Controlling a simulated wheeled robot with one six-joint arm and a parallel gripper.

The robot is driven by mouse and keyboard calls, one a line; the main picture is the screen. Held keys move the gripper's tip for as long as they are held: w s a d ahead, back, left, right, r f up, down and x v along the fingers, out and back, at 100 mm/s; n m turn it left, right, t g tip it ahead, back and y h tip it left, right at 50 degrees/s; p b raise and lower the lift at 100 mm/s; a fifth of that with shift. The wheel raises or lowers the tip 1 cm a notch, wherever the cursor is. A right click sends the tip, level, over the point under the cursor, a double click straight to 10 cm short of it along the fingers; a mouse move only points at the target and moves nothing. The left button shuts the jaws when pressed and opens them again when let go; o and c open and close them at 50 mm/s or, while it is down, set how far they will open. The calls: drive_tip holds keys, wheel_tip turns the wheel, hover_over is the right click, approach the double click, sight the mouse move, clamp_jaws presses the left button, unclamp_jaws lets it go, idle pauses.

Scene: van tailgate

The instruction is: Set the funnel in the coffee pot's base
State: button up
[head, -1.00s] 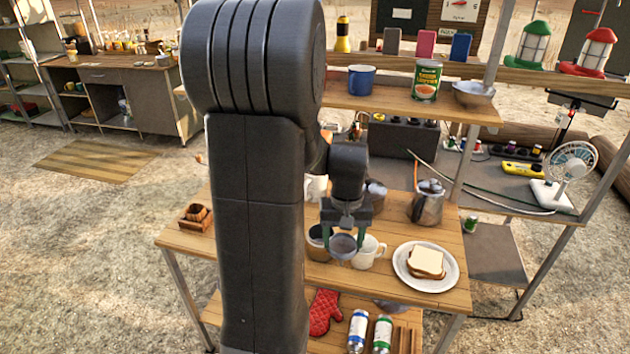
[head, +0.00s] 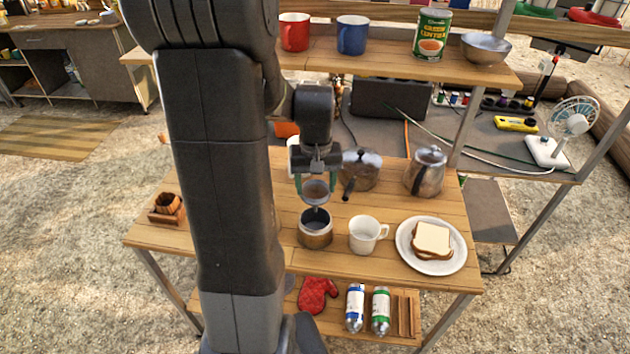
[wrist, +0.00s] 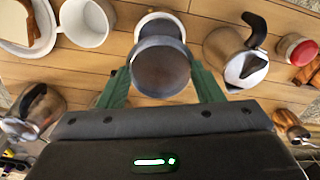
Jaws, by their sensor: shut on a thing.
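My gripper (head: 316,183) is shut on the grey metal funnel (head: 316,193), holding it upright with its thin stem down. The coffee pot's base (head: 315,236), a round metal cup with a dark open top, stands on the wooden table just below the funnel. The stem's tip shows at the base's opening; I cannot tell if it has entered. In the wrist view the funnel (wrist: 161,70) sits between the green fingers and covers most of the base (wrist: 160,20). A metal pot with a spout and black handle (wrist: 232,55) also shows there; my arm hides it in the head view.
A white mug (head: 364,236) stands close right of the base. A plate (head: 407,258) with a sandwich (head: 432,241) is further right. A lidded pan (head: 362,168) and a metal kettle (head: 427,171) stand behind. A shelf (head: 390,66) with mugs and a can is above.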

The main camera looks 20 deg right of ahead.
sight(316, 209)
drive_tip(key=shift+f+b, duration=3.45)
drive_tip(key=shift+f, duration=1.2)
drive_tip(key=o, duration=1)
drive_tip(key=shift+o, duration=0.2)
drive_tip(key=shift+r, duration=0.1)
wheel_tip(316, 209, up, 14)
drive_tip(key=shift+f, duration=0.15)
